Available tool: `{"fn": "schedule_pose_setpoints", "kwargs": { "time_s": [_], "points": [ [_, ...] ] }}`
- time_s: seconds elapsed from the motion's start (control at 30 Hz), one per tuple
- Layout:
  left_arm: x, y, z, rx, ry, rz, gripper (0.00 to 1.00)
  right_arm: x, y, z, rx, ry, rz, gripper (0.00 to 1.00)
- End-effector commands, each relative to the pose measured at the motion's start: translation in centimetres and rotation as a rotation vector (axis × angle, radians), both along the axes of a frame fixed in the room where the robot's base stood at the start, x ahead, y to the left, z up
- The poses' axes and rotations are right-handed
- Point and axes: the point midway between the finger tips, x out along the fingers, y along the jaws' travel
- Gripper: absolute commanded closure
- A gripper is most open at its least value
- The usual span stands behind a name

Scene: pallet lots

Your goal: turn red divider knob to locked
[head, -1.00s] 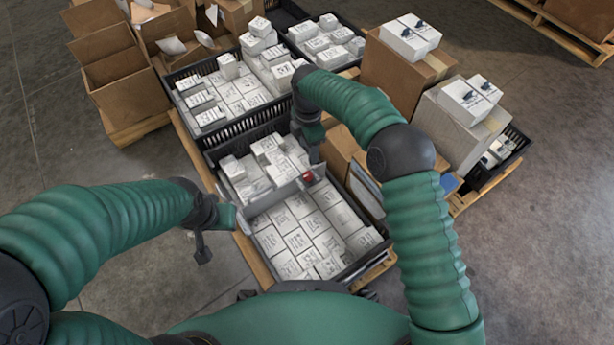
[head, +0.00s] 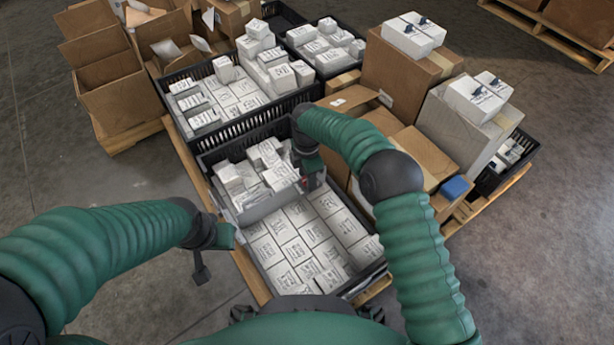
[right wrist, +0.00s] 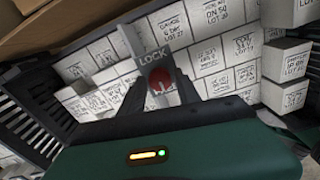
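The red divider knob (right wrist: 160,80) sits on the grey divider, beside the word LOCK, in the right wrist view. My right gripper (right wrist: 156,66) is open, its two dark fingers on either side of the knob with gaps visible. In the head view the right gripper (head: 310,178) is at the right end of the divider (head: 264,207) and mostly hides the knob, of which a small red patch (head: 304,181) shows. The knob's pointing direction cannot be told. My left gripper (head: 212,252) hangs beside the crate's left edge, away from the knob; its opening is unclear.
The divider splits a black crate (head: 212,158) holding several white boxes. Another crate (head: 245,127) of white boxes is behind. Cardboard boxes (head: 425,155) stand close to the right of my right arm. Open cartons (head: 105,75) are at the back left. Floor at the left is clear.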

Motion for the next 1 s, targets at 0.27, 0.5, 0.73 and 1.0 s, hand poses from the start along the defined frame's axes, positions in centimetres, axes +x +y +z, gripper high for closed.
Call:
{"fn": "schedule_pose_setpoints", "kwargs": {
  "time_s": [0.27,0.5,0.73,1.0],
  "points": [
    [0.0,0.0,0.0,0.0,0.0,0.0,0.67,0.0,0.0,0.0,0.0,0.0,0.0,0.99],
    [0.0,0.0,0.2,0.0,0.0,0.0,0.67,0.0,0.0,0.1,0.0,0.0,-0.006,1.0],
    [0.0,0.0,1.6,0.0,0.0,0.0,0.67,0.0,0.0,0.4,-0.001,-0.001,-0.064,1.0],
    [0.0,0.0,5.0,0.0,0.0,0.0,0.67,0.0,0.0,0.7,-0.002,0.0,-0.25,1.0]
  ]
}}
